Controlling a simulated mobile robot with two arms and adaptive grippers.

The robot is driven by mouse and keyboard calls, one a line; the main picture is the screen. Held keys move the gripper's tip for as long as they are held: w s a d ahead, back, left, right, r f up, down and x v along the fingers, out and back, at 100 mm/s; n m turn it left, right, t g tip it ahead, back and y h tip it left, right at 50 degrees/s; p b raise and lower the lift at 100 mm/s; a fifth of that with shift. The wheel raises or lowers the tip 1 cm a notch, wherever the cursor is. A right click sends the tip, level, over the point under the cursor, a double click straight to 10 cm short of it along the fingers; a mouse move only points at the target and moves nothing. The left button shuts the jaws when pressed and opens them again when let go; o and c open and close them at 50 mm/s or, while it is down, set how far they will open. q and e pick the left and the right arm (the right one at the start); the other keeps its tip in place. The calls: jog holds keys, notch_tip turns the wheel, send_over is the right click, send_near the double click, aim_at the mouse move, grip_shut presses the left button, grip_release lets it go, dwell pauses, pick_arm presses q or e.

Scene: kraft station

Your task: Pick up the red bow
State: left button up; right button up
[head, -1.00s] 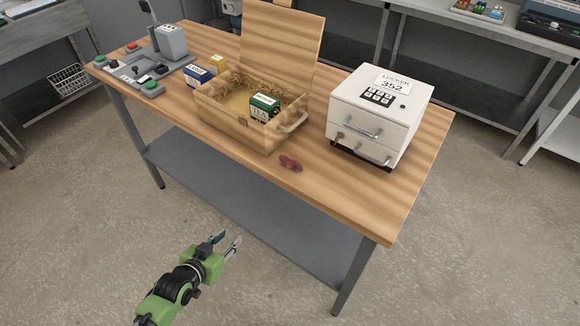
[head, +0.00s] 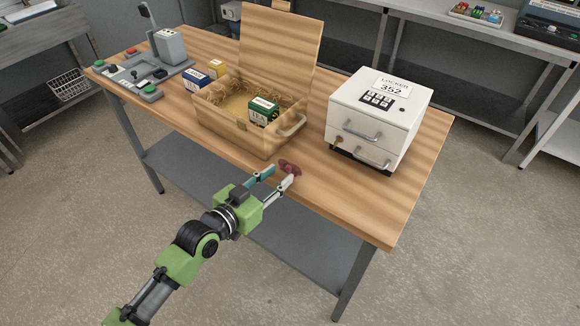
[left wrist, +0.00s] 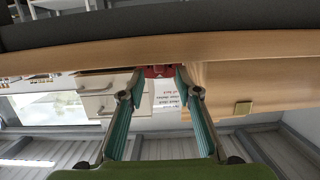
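The red bow (head: 289,166) lies on the wooden table near its front edge, between the open box and the white locker. My left gripper (head: 278,178) is open, reaching in over the table's front edge with its fingertips close to the bow. In the left wrist view, the bow (left wrist: 159,72) shows between the two spread fingertips (left wrist: 159,80). I cannot tell whether either finger touches it. My right gripper is not in view.
A wooden box (head: 225,118) with its lid up holds straw and a green tea box (head: 262,111). The white locker (head: 372,127) stands right of the bow. The table's front right is clear.

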aim_at(288, 167)
pick_arm(q)
jog(key=x, duration=0.1)
jog(key=p+x, duration=0.1)
jog(key=x, duration=0.3)
jog(key=shift+d+r, duration=0.1)
jog(key=shift+r, duration=0.3)
jog(key=shift+w+d+f, duration=0.15)
jog(key=shift+w+d, duration=0.1)
jog(key=shift+w, duration=0.1)
jog(key=c, duration=0.8)
